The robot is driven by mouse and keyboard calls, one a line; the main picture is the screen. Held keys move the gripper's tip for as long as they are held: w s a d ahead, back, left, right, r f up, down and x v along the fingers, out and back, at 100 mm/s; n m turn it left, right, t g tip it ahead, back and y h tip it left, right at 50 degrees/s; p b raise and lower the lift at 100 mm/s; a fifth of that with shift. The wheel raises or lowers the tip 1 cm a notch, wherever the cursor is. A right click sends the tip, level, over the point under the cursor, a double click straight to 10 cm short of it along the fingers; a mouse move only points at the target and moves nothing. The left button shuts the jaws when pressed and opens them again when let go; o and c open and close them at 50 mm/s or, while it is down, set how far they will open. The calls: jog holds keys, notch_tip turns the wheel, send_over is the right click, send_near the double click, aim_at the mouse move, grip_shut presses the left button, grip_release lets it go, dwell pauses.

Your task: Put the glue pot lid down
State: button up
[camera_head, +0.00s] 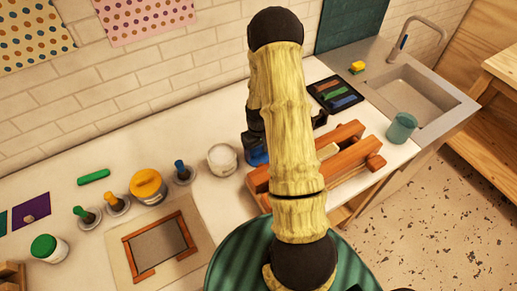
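A white pot (222,160) with a pale top stands on the counter left of my arm; its top looks uncovered. A blue thing (257,155) shows just right of it, mostly hidden by my arm; I cannot tell whether it is the glue pot lid. Dark parts of my gripper (254,130) show beside the arm, just above and touching or overlapping the blue thing in the picture. The fingertips are hidden, so I cannot tell whether the gripper is open or what it holds.
Left stand an orange-lidded jar (148,186), a green-lidded jar (48,247) and small pots with green and blue handles. A wooden frame (160,245) lies in front. Right are a wooden rack (345,165), a dark tray (336,95), a teal cup (401,127) and a sink (412,92).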

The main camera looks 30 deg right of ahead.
aim_at(259, 152)
jog(key=shift+r, duration=0.15)
jog(key=shift+r, duration=0.45)
notch_tip(259, 152, up, 11)
jog(key=b, duration=0.2)
jog(key=shift+b, duration=0.4)
jog(key=shift+r, duration=0.1)
jog(key=s+a+r+t, duration=0.2)
jog(key=s+a+r, duration=0.5)
jog(key=s+a, duration=0.5)
jog(key=shift+s+a+r+t, duration=0.2)
jog(key=shift+s+a+t, duration=0.1)
jog(key=shift+a, duration=0.5)
jog(key=shift+w, duration=0.15)
jog(key=shift+s, duration=0.2)
